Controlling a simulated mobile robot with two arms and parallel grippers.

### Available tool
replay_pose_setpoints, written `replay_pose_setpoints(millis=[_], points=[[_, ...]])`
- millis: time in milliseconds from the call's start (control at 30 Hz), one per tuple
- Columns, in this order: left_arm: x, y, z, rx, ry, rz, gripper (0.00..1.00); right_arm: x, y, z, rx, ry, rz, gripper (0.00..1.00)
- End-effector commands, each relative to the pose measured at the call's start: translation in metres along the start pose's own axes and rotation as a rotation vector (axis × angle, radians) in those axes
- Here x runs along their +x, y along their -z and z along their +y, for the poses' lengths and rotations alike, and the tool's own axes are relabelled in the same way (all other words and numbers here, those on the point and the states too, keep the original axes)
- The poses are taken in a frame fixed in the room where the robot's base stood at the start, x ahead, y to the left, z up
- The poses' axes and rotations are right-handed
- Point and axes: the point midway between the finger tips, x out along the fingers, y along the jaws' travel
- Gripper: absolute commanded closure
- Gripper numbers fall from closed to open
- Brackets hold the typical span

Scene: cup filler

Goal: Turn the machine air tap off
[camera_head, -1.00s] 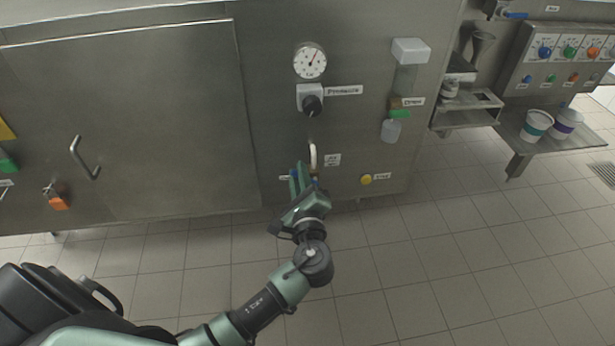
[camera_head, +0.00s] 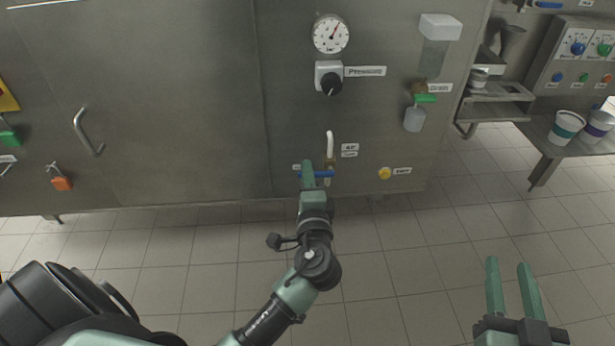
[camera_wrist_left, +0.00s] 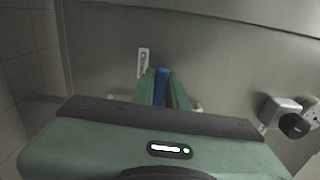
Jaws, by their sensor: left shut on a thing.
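The air tap has a blue lever handle (camera_head: 324,174) and a pale curved pipe (camera_head: 330,143) above it, low on the steel machine front beside the air label (camera_head: 349,149). The handle lies about level across the pipe in the head view. My left gripper (camera_head: 307,168) is shut on the handle's left end. In the left wrist view the blue handle (camera_wrist_left: 161,86) shows between the two green fingers (camera_wrist_left: 162,92); the fingers partly hide it. My right gripper (camera_head: 511,275) is at the lower right of the head view, open and empty, over the floor.
A pressure gauge (camera_head: 331,34) and black pressure knob (camera_head: 331,84) sit above the tap. A yellow button (camera_head: 384,173) is to its right, and a drain valve with green handle (camera_head: 426,98) is up right. The tiled floor in front is clear.

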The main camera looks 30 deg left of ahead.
Motion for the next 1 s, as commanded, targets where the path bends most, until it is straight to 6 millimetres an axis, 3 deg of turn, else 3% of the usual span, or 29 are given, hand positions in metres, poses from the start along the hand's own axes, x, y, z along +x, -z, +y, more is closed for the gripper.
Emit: replay_pose_setpoints(millis=[300, 700, 733, 800, 1000], points=[[0.0, 0.0, 0.005, -0.058, -0.004, -0.001, 1.0, 0.0, 0.032, -0.004, 0.004, 0.009, 0.173, 0.64], [0.0, 0.0, 0.005, -0.064, -0.005, -0.001, 1.0, 0.0, 0.035, -0.004, 0.004, 0.01, 0.186, 0.64], [0.0, 0.0, 0.005, -0.064, -0.005, -0.001, 0.81, 0.0, 0.035, -0.004, 0.004, 0.01, 0.186, 0.64], [0.0, 0.0, 0.005, -0.063, -0.004, -0.001, 0.65, 0.0, 0.035, -0.004, 0.004, 0.01, 0.185, 0.64], [0.0, 0.0, 0.004, -0.062, -0.002, 0.0, 0.65, 0.0, 0.035, -0.004, 0.004, 0.01, 0.185, 0.64]])
